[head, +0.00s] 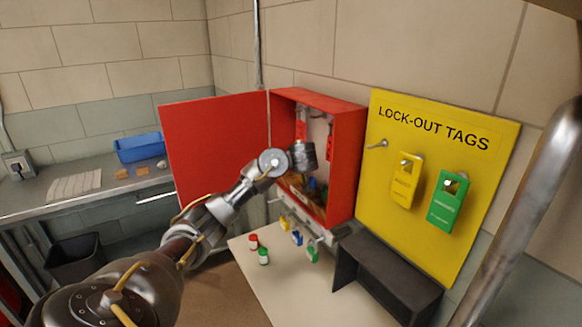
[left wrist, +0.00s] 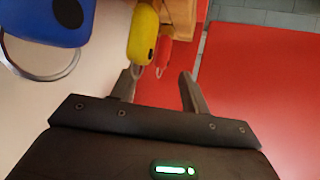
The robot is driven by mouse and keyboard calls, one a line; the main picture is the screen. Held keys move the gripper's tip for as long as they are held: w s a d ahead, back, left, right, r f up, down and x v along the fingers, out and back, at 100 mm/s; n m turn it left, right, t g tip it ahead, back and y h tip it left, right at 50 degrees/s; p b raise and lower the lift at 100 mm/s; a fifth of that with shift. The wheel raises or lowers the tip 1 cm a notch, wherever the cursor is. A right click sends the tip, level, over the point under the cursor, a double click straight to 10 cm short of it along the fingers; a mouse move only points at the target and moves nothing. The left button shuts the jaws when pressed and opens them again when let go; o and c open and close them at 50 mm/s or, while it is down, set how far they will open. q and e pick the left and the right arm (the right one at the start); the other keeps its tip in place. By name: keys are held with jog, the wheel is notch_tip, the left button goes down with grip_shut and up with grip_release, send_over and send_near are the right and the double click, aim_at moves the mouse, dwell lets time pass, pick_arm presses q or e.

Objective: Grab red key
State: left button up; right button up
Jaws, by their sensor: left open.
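In the left wrist view, a small red key tag (left wrist: 164,48) with a metal ring shows just beyond my left gripper (left wrist: 158,76). The jaws hold nothing. A yellow key tag (left wrist: 143,34) hangs beside the red one, close to the left finger. A blue key tag (left wrist: 48,20) is farther left. In the head view my left arm reaches to the front of the red cabinet (head: 345,165); its fingers and the red key are not clearly visible there. My right gripper is out of view.
The red cabinet door (head: 212,145) stands open close to my left arm. A yellow lock-out board (head: 435,235) is at right.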

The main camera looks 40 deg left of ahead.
pick_arm(q)
jog(key=shift+x, duration=1.2)
jog(key=shift+c, duration=0.6)
jog(key=shift+s+a, duration=0.1)
grip_shut()
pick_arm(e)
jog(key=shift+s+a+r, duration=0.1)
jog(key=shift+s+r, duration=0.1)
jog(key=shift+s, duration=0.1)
pick_arm(q)
jog(key=shift+r, duration=0.1)
jog(key=shift+r+b, duration=0.4)
jog(key=shift+r, duration=0.1)
jog(key=s+a+r+b, duration=0.1)
jog(key=s+r, duration=0.3)
jog(key=s+a+r+b, duration=0.1)
jog(key=s+r+b, duration=0.1)
jog(key=s+r, duration=0.2)
jog(key=s+a+r+b, duration=0.1)
jog(key=s+a+r, duration=0.1)
jog(key=s, duration=0.3)
jog(key=shift+s+r, duration=0.15)
jog(key=shift+r, duration=0.75)
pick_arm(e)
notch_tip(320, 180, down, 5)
